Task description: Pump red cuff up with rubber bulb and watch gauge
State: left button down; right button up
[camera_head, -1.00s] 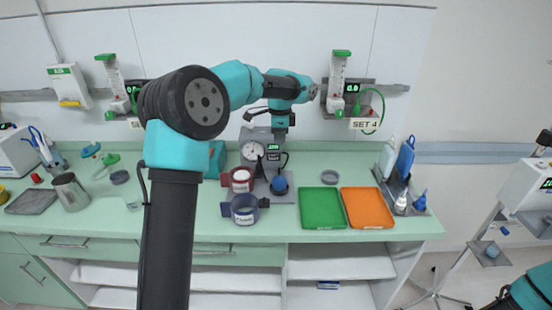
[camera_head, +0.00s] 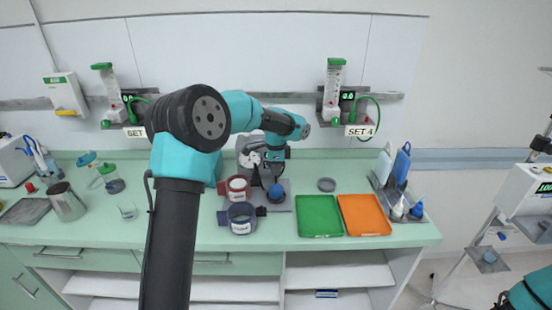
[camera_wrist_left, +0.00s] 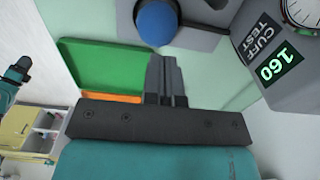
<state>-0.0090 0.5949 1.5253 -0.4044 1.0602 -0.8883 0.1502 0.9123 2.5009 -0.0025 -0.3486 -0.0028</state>
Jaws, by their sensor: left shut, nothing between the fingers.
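The red cuff (camera_head: 236,188) stands on the counter in the head view, left of the blue rubber bulb (camera_head: 276,191). The bulb sits on the grey base of the cuff tester; it also shows at the top of the left wrist view (camera_wrist_left: 157,22). The round gauge (camera_head: 250,159) is partly hidden behind my left arm. My right gripper is out of view.
A dark blue cuff (camera_head: 241,217) stands in front of the red one. A green tray (camera_head: 319,215) and an orange tray (camera_head: 364,214) lie to the right. Bottles stand in a grey rack (camera_head: 400,195) at the counter's right end.

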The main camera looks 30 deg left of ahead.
aim_at(276, 185)
pick_arm(q)
jog(key=shift+f, duration=2.4)
jog(key=shift+f, duration=0.1)
jog(key=shift+s+f, duration=0.1)
jog(key=shift+f, duration=0.8)
jog(key=shift+r, duration=0.1)
notch_tip(276, 185, up, 14)
jog(key=shift+r, duration=0.15)
